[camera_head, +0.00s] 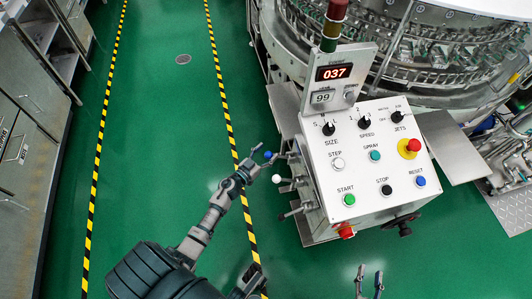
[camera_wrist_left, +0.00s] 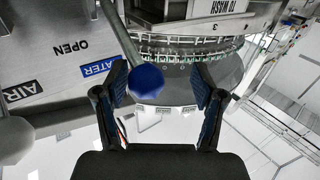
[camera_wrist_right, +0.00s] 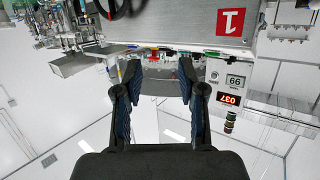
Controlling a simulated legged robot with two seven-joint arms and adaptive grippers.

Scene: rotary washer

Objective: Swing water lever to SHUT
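The water lever ends in a blue ball knob (camera_head: 267,154), on the left side of the white control console (camera_head: 370,165). In the left wrist view the knob (camera_wrist_left: 146,81) and its metal rod (camera_wrist_left: 120,35) show beside a blue WATER label (camera_wrist_left: 101,66) and the word OPEN (camera_wrist_left: 71,47). My left gripper (camera_head: 262,163) is open at the blue knob. In the left wrist view the knob appears between the fingers, nearer the left one; contact is unclear. My right gripper (camera_head: 370,280) is open and empty below the console. No SHUT marking is readable.
A white ball knob (camera_head: 276,178) sits just below the blue one, close to my left gripper. A red knob (camera_head: 346,231) and black handwheel (camera_head: 404,225) stick out under the console. The round washer (camera_head: 400,50) stands behind. Green floor on the left is clear.

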